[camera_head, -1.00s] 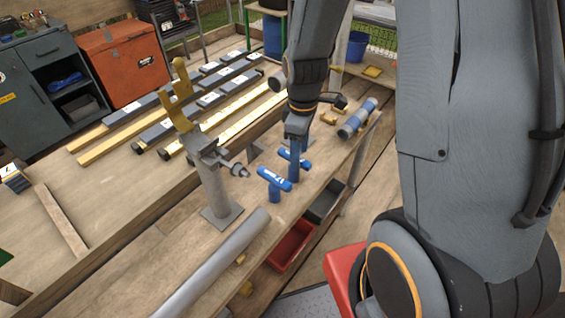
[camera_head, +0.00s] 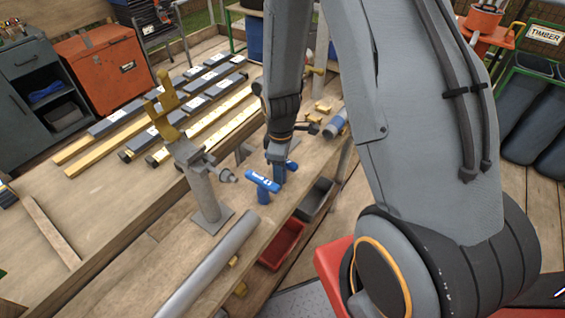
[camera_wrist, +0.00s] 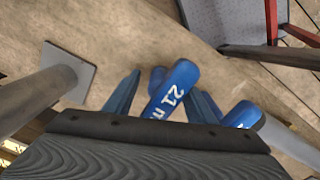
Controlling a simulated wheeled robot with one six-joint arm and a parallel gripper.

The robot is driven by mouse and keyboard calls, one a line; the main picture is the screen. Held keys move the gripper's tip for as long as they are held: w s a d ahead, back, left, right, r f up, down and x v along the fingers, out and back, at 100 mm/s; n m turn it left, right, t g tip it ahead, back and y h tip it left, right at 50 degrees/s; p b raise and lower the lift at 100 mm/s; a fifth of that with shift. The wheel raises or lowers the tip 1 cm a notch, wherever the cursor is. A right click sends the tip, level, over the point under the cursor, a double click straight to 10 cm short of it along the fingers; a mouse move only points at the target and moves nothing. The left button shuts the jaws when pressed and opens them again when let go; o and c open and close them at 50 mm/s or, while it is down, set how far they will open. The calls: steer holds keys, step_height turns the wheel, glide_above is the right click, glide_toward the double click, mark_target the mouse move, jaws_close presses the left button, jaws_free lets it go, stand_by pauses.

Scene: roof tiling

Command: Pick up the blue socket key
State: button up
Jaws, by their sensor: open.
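A blue T-handled socket key (camera_head: 262,181) with white lettering stands upright on the bench in the head view. In the wrist view this key (camera_wrist: 172,90), lettered "21 m", lies between my two fingers. My gripper (camera_wrist: 163,100) is open around or just above its handle; I cannot tell if a finger touches it. A second blue socket key (camera_wrist: 242,113) is at the lower right, outside my fingers and partly hidden. In the head view the second key (camera_head: 291,166) is mostly hidden behind my gripper (camera_head: 279,170).
A grey post on a square plate (camera_head: 212,222) stands left of the keys, and a grey pipe (camera_head: 212,262) lies in front. A blue-grey cylinder (camera_head: 336,124) lies further back. Red (camera_head: 284,243) and grey (camera_head: 316,199) bins sit below the bench edge.

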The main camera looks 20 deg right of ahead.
steer(key=shift+f, duration=0.15)
steer(key=shift+c, duration=0.4)
jaws_close()
